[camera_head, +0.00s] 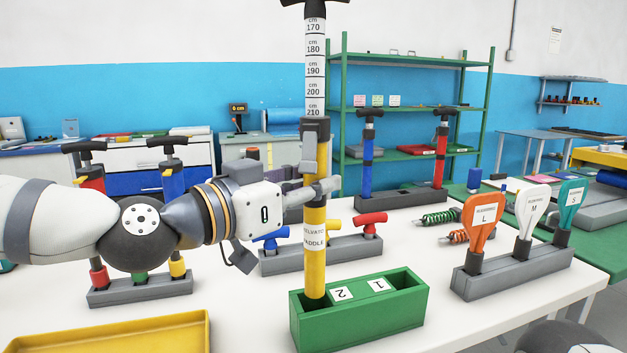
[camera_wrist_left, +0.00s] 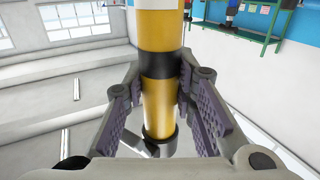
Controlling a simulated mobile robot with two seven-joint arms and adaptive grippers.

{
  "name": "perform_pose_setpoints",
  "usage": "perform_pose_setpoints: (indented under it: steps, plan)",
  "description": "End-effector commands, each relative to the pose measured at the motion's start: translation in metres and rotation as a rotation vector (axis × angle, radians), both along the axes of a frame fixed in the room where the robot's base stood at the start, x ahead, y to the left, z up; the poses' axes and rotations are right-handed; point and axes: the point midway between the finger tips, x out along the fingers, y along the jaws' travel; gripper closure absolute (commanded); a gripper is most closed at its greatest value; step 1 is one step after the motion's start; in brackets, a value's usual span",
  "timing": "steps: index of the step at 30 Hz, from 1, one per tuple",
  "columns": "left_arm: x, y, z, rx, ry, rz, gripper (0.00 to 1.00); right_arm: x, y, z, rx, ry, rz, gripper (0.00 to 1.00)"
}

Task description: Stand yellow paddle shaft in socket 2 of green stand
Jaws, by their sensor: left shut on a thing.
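The yellow paddle shaft (camera_head: 315,262) stands close to upright, with a white ruled section and a dark T-handle at its top. My left gripper (camera_head: 318,188) is shut on the shaft above its lettered label. In the left wrist view the fingers of my left gripper (camera_wrist_left: 165,110) lie on both sides of the yellow shaft (camera_wrist_left: 159,105). The green stand (camera_head: 365,324) sits on the white table, with labels 2 and 1 on top. The shaft's lower end is at the left opening, beside label 2. My right gripper is out of view.
A grey rack with orange, white and teal paddles (camera_head: 529,256) stands right of the green stand. A low grey rack with red and blue handles (camera_head: 335,252) is behind it. A grey pump rack (camera_head: 140,289) and a yellow tray (camera_head: 120,335) are at left.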

Motion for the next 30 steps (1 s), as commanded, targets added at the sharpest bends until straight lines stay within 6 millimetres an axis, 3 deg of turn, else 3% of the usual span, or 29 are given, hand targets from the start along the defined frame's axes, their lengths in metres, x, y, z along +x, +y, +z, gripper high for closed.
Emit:
perform_pose_setpoints:
  steps: [30]
  plan:
    - [-0.0003, -0.0001, 0.0016, -0.001, -0.002, 0.000, 1.00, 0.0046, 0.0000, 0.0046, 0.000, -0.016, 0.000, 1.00]
